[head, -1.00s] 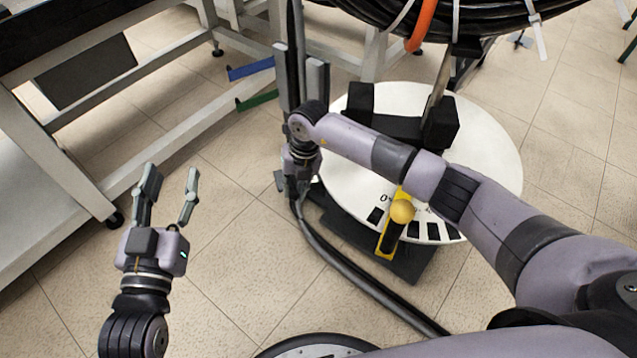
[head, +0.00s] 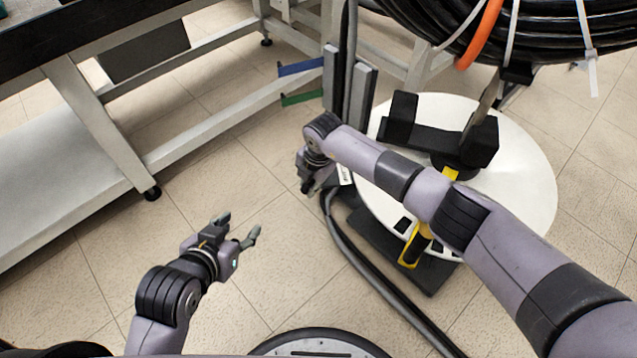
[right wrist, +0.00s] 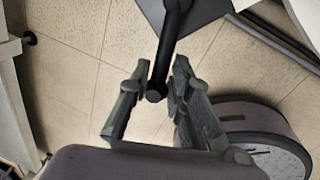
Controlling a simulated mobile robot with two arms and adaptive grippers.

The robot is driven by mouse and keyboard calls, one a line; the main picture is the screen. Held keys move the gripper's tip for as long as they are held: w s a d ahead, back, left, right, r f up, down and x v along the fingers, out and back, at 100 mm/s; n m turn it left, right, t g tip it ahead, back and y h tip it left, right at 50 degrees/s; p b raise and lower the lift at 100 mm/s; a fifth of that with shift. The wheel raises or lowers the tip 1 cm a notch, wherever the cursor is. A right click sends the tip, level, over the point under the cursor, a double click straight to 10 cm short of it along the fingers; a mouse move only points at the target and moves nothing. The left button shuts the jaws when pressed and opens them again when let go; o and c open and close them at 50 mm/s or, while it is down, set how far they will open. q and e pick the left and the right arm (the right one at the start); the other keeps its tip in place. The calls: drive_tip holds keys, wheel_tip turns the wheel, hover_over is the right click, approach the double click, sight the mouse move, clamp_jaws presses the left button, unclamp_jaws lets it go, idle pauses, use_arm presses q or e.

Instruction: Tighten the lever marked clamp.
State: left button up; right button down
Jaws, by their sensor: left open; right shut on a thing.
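In the right wrist view a black lever (right wrist: 161,62) with a rounded end stands between the two fingers of my right gripper (right wrist: 160,75), which is shut on it near that end. In the head view my right gripper (head: 309,187) is beside the foot of the upright post (head: 346,85); the lever is hidden there by my wrist. A small white label (head: 345,174) shows beside the wrist, too small to read. My left gripper (head: 238,231) is open and empty above the floor at left of centre.
A white round plate (head: 525,160) with black blocks stands right of the post, partly behind my right arm. A yellow-framed handle (head: 414,246) is at its front edge. A coil of black cable (head: 560,30) hangs above. A grey bench (head: 60,170) is at left. A cable (head: 375,278) runs along the floor.

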drive_tip(key=shift+w+a+r, duration=0.15)
idle(0.3)
drive_tip(key=c, duration=1.6)
unclamp_jaws()
drive_tip(key=shift+c, duration=0.2)
drive_tip(key=shift+o, duration=0.9)
wheel_tip(320, 180, up, 12)
drive_tip(key=s+d, duration=0.1)
drive_tip(key=shift+s+d+f, duration=0.2)
drive_tip(key=shift+s+d, duration=0.05)
drive_tip(key=shift+d, duration=0.15)
